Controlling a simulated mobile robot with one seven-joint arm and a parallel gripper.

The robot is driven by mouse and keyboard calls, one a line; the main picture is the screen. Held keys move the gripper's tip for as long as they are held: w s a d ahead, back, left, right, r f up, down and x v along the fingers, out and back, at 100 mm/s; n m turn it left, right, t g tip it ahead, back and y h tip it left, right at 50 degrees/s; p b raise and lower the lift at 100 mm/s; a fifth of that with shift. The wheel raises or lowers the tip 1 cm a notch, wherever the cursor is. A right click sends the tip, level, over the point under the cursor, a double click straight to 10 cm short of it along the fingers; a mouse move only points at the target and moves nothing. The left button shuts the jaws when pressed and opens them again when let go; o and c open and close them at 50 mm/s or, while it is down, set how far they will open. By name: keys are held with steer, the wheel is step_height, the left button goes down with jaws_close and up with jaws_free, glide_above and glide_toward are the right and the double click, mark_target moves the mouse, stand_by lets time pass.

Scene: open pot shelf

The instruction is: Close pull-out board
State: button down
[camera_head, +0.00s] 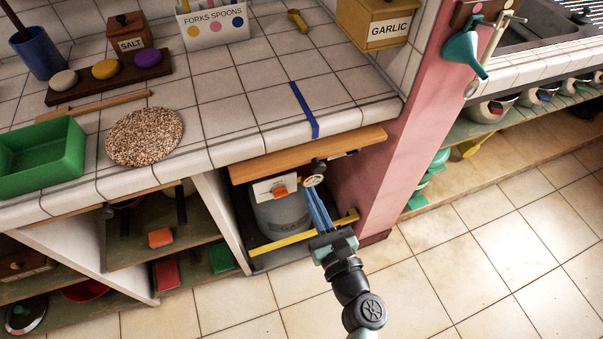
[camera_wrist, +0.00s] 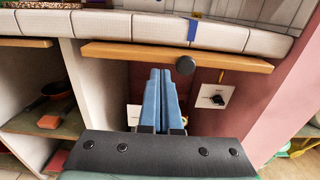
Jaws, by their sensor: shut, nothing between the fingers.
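The pull-out board (camera_head: 268,165) is a light wooden slab under the tiled counter's front edge, and a strip of it sticks out past the tiles. In the wrist view the board (camera_wrist: 125,54) spans the picture, with a round black knob (camera_wrist: 186,64) on its front. The knob (camera_head: 318,164) also shows in the head view. My gripper (camera_head: 311,189) is shut and empty, its blue fingers pointing up toward the board. In the wrist view my gripper (camera_wrist: 160,72) has its fingertips just left of the knob, near the board's front. I cannot tell whether they touch it.
A grey container (camera_head: 282,217) stands in the bay below the board, behind a yellow bar (camera_head: 295,236). A pink pillar (camera_head: 402,130) is close on the right. Open shelves with pans and boxes (camera_head: 160,238) lie left. The tiled floor in front is clear.

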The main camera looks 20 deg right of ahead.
mark_target(297, 166)
steer(key=w, duration=0.6)
steer(key=shift+a, duration=0.15)
steer(key=w+b, duration=0.1)
steer(key=w, duration=0.2)
steer(key=shift+w+f+b, duration=0.1)
steer(key=shift+w+b, duration=0.3)
steer(key=shift+w+a, duration=0.1)
steer(key=shift+w, duration=0.2)
steer(key=shift+r, duration=0.35)
